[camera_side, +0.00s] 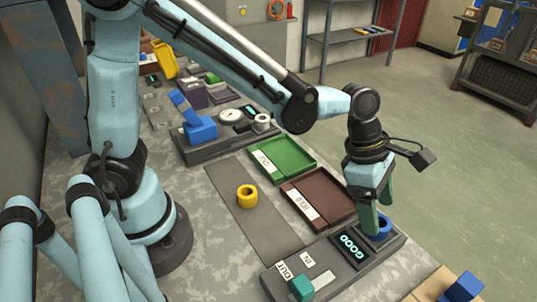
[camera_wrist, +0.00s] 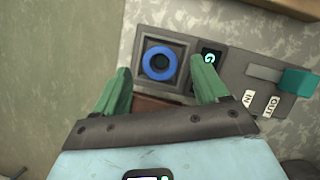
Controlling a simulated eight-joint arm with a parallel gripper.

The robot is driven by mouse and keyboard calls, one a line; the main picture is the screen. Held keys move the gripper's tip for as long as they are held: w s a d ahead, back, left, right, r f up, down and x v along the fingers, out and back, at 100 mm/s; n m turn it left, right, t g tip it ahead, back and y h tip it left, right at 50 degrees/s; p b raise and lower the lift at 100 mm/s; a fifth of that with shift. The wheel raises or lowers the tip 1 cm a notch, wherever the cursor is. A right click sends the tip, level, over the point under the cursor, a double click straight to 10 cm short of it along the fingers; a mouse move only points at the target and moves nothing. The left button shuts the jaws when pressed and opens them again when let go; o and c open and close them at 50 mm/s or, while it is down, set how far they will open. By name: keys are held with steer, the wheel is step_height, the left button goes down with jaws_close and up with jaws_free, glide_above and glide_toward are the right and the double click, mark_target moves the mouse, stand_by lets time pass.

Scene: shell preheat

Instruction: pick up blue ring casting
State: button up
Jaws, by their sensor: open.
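The blue ring casting (camera_side: 381,228) sits in the square recess at the right end of a grey fixture (camera_side: 284,289). In the wrist view the blue ring (camera_wrist: 148,68) lies flat with a dark center, ahead of and between my fingers. My gripper (camera_side: 374,221) is open, pointing down at the ring, with green fingers. In the wrist view my gripper (camera_wrist: 162,80) has one finger to each side of the ring. I cannot tell whether a finger touches the ring.
The fixture carries a lit GOOD display (camera_side: 349,248) and a teal slider (camera_side: 302,288) with IN and OUT labels. A brown HOLD tray (camera_side: 335,211), a green tray (camera_side: 290,150) and a yellow ring (camera_side: 247,196) on a grey mat (camera_side: 229,179) are nearby.

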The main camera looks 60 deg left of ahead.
steer(key=shift+x, duration=1.25)
steer(key=c, duration=1.2)
